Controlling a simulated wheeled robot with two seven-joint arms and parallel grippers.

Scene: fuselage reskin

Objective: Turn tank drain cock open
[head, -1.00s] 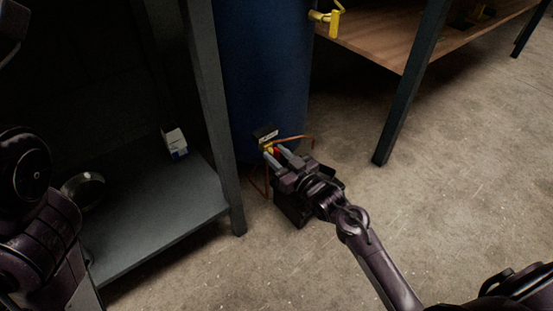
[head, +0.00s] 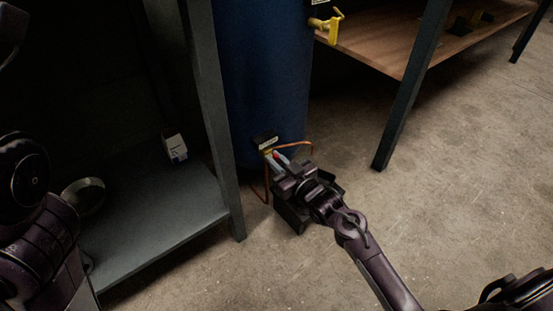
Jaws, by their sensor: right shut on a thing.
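The blue tank (head: 265,70) stands upright in the middle of the head view. The drain cock (head: 277,154) is low on its front, with a small red part showing between my right gripper's fingers. My right gripper (head: 275,157) reaches in from the lower right and is shut on the drain cock; its fingers and body hide most of the cock. A dark tag with a pale label (head: 266,142) sits just above the fingers. My left arm shows at the left edge, but its gripper is out of view.
A thin copper pipe (head: 313,150) bends around beside the cock. A dark box (head: 292,213) is on the floor beneath my right gripper. A grey shelf (head: 160,225) with a small white box (head: 175,148) stands left. A yellow-handled valve (head: 326,23) and wooden bench (head: 385,45) are upper right.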

